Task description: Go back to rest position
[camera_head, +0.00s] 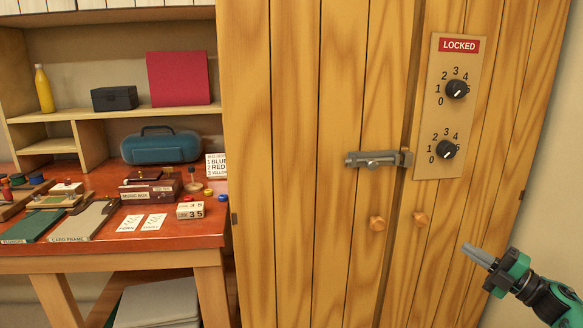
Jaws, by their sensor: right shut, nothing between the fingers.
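My right gripper (480,254) is at the lower right in the head view, in front of the wooden cabinet's right door. Its grey fingers are together and empty, pointing up and left, below and right of the round door knobs. It appears apart from the cabinet. My left gripper is not in view. The wooden cabinet (290,150) is closed, with a metal bolt (375,158) across the door seam. A panel (428,100) on the right door reads LOCKED and bears an upper dial (456,89) and a lower dial (445,149).
A red-topped workbench (130,242) stands left of the cabinet. It holds a blue toolbox (160,147), a music box (148,190), cards and small items. A shelf above carries a yellow bottle (44,90), a dark box (114,98) and a red panel (179,78). Pale wall lies at the right.

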